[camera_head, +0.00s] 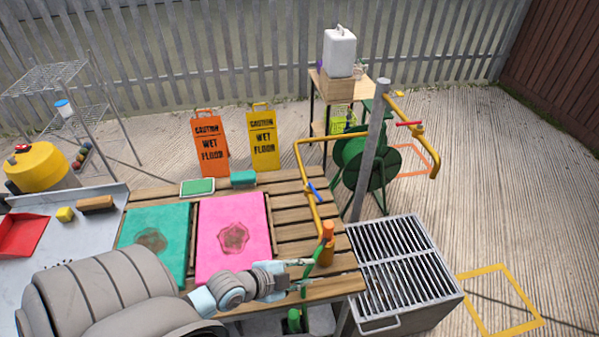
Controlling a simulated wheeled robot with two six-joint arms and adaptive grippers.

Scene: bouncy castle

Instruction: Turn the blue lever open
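The small blue lever (315,193) sits on the yellow pipe (307,170) above the right end of the slatted wooden table. It slants down to the right along the pipe. My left gripper (308,274) is in front of and below the lever, over the table's near right edge, apart from the lever. Its fingers look spread, with nothing seen between them. An orange-topped bottle (327,243) stands just beyond the fingertips. My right gripper is not in view.
Pink (225,215) and teal (150,215) mats lie on the slatted table (290,211). A grey post (370,150) carries the pipe, with a red lever (408,124) on its far branch. A metal grate (405,270) stands at right. Two wet-floor signs (263,140) stand behind.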

